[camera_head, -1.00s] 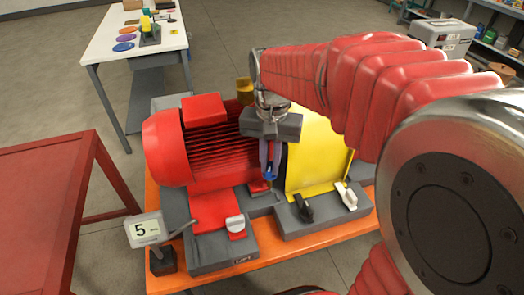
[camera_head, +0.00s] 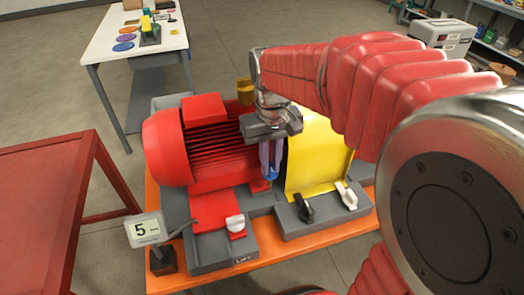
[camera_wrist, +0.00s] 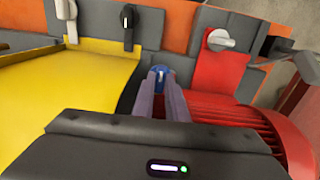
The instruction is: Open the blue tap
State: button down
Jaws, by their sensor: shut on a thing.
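The blue tap (camera_wrist: 160,73) is a small blue handle between the red motor and the yellow guard, low on the skid. In the head view a bit of it (camera_head: 271,175) shows below my fingers. My gripper (camera_wrist: 162,82) reaches down over it, its two fingers close together and shut on the blue handle. The fingers cover much of the tap, so its exact angle is hard to tell. In the head view my gripper (camera_head: 270,172) hangs beside the yellow guard.
The finned red motor (camera_head: 205,145) stands to the left and the yellow guard (camera_head: 318,160) to the right. A black handle (camera_head: 304,208), a white handle (camera_head: 347,195) and a white knob (camera_head: 235,223) sit on the front blocks.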

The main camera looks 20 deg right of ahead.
aim_at(270, 165)
jog(key=c, duration=2)
grip_release()
jog(key=shift+c, duration=0.2)
notch_tip(270, 165, up, 14)
jog(key=shift+w+f, duration=0.1)
jog(key=shift+w, duration=0.05)
